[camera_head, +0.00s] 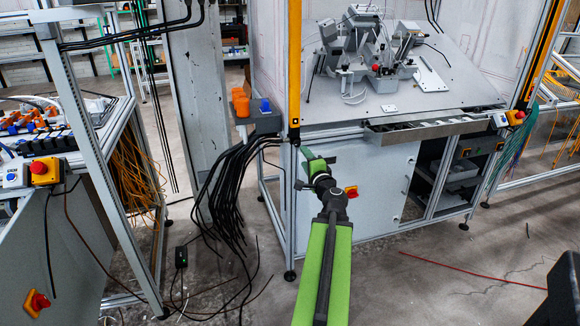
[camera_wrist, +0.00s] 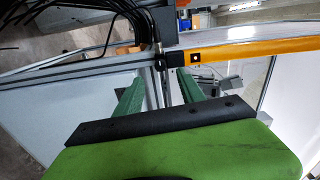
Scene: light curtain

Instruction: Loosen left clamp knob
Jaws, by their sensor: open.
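The left yellow light curtain bar (camera_head: 294,70) stands upright on the frame post. Its lower end carries a small dark block (camera_head: 294,136), which may be the clamp; I cannot make out a separate knob. My gripper (camera_head: 303,153) is just below and slightly right of that end. In the wrist view the bar (camera_wrist: 240,52) runs across to the right, and its dark end (camera_wrist: 172,59) lies beyond the fingers. The green fingers of my gripper (camera_wrist: 160,88) are apart, with the metal post showing between them. I see nothing held.
A workbench (camera_head: 430,120) with a fixture stands behind the bar. Black cables (camera_head: 225,185) hang left of the post, near orange and blue bins (camera_head: 241,103). A second yellow bar (camera_head: 540,55) stands at the right. Open floor (camera_head: 400,285) lies in front.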

